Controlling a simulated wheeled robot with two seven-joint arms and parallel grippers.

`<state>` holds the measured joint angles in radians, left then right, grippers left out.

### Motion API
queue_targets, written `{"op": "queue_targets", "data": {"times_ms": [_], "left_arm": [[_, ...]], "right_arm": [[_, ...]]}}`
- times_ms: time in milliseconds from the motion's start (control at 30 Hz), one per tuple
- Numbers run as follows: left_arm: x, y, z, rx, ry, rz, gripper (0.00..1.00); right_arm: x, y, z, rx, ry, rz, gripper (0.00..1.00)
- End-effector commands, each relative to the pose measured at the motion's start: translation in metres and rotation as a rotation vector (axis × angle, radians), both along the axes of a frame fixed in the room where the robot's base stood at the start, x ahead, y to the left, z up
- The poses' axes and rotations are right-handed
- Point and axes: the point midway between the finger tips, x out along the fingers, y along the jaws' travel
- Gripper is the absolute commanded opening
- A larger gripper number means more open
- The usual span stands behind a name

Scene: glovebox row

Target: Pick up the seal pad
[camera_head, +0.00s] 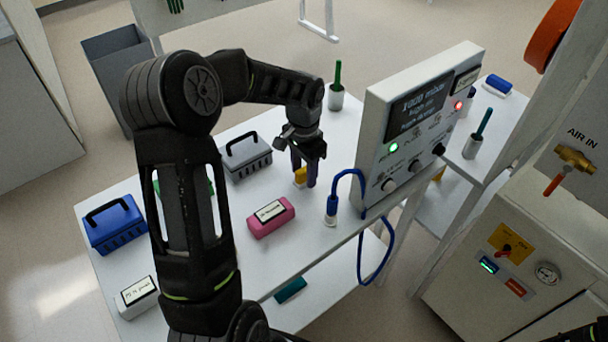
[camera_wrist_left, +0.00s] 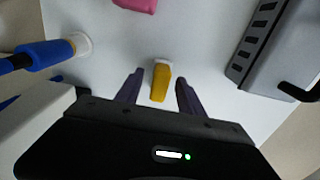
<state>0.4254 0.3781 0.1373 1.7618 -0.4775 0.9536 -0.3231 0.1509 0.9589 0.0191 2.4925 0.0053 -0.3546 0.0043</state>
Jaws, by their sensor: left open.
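A small yellow piece with a pale end, which looks like the seal pad (camera_head: 300,176), lies on the white table. In the head view it is partly hidden behind the fingers. In the left wrist view the yellow piece (camera_wrist_left: 161,84) lies between the two purple fingers, with a gap on each side. My left gripper (camera_head: 305,178) is open and points down at the table around it; it also shows in the left wrist view (camera_wrist_left: 160,78). My right gripper does not show.
A pink labelled block (camera_head: 271,217) lies nearby on the table (camera_head: 205,260). A grey toolbox (camera_head: 246,160) stands behind left, a blue one (camera_head: 115,226) farther left. A blue-cabled probe (camera_head: 331,211) and a display unit (camera_head: 420,120) stand close on the right.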

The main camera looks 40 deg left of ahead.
Motion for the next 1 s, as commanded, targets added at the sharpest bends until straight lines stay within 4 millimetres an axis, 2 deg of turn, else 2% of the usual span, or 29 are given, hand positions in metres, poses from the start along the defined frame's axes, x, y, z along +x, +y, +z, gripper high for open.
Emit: {"op": "queue_targets", "data": {"times_ms": [467,1000], "left_arm": [[0.0000,0.0001,0.0005,0.000,0.000,0.000,0.45],[0.0000,0.0001,0.0005,0.000,0.000,0.000,0.01]], "right_arm": [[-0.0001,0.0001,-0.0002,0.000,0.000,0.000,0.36],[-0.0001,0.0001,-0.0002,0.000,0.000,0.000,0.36]]}}
